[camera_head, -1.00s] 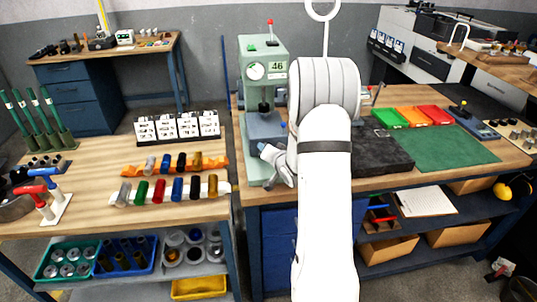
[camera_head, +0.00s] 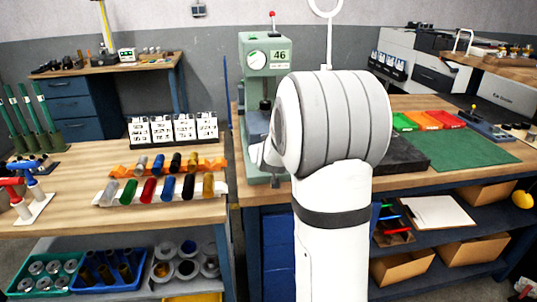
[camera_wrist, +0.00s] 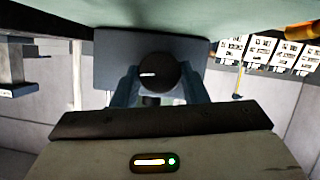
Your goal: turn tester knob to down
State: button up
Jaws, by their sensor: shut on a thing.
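The tester (camera_head: 265,55) is a pale green machine with a round dial and a display reading 46. It stands at the left end of the right bench in the head view. In the wrist view a round black knob (camera_wrist: 158,73) with a short white mark shows; the mark points to the picture's left. My gripper (camera_wrist: 160,86) has one finger on each side of the knob and is shut on it. In the head view my arm hides the knob, the fingers and part of the tester.
The left bench holds a rack of coloured cylinders (camera_head: 160,190) and white card boxes (camera_head: 173,128). On the right bench are coloured trays (camera_head: 428,120) and a green mat (camera_head: 460,150). A dark block (camera_head: 407,155) sits right of my arm.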

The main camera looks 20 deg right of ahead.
jog(key=n+p, duration=0.1)
jog(key=n+h+p, duration=0.1)
jog(key=p, duration=0.1)
jog(key=shift+a+r+h, duration=0.15)
jog(key=shift+h, duration=0.15)
jog(key=n+h+p, duration=0.1)
jog(key=n+p, duration=0.2)
jog(key=shift+a+f+h, duration=0.15)
jog(key=shift+f+h, duration=0.15)
jog(key=shift+h, duration=0.1)
jog(key=shift+n, duration=0.4)
jog(key=o, duration=0.9)
jog(key=shift+o, duration=0.2)
jog(key=shift+v, duration=3.8)
